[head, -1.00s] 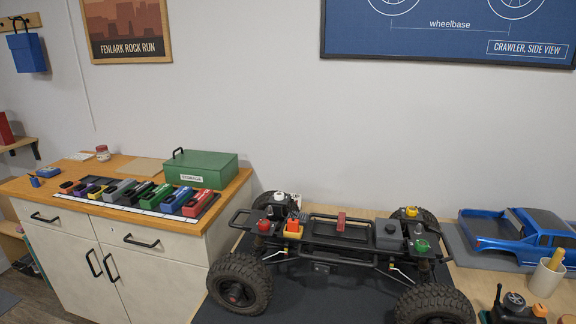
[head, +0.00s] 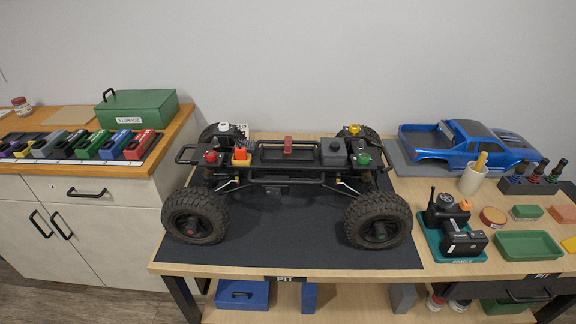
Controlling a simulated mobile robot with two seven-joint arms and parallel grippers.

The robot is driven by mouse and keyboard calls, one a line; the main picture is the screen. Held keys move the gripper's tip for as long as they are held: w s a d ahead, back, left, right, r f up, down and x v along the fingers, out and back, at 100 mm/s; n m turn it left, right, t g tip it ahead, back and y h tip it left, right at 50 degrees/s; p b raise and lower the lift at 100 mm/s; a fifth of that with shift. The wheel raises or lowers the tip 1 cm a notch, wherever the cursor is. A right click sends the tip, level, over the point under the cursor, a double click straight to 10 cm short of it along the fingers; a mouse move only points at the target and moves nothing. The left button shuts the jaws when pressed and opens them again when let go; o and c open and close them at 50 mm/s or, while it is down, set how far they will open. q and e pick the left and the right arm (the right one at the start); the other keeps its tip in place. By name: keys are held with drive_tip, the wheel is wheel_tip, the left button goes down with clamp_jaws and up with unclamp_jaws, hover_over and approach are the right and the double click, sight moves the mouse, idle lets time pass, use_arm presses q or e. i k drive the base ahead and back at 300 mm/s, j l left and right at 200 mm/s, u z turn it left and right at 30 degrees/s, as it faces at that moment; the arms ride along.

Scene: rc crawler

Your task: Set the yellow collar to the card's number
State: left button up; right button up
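The RC crawler chassis (head: 285,185) stands on a dark mat on the workbench. Its yellow collar (head: 354,129) sits on top of the far right shock. A white collar (head: 224,127) is at the far left, a red collar (head: 211,156) at the near left and a green collar (head: 363,158) at the near right. Any number on the collars is too small to read. I cannot make out a card with a legible number. Neither of my grippers shows in the head view.
A blue truck body (head: 465,150) lies at the back right beside a cup (head: 473,179). A radio transmitter (head: 447,212) rests on a teal tray, near a green tray (head: 527,246). A cabinet at left bears a green storage box (head: 137,110) and several coloured packs. The mat's front is clear.

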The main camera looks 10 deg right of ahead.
sight(355, 131)
drive_tip(key=l+u, duration=0.1)
drive_tip(key=l, duration=0.3)
drive_tip(key=k+l+u, duration=0.1)
drive_tip(key=l, duration=0.3)
drive_tip(key=k+l+u, duration=0.15)
drive_tip(key=l, duration=0.25)
drive_tip(key=k+l+u, duration=0.1)
drive_tip(key=l, duration=0.25)
drive_tip(key=k+l+u, duration=0.1)
drive_tip(key=l, duration=0.3)
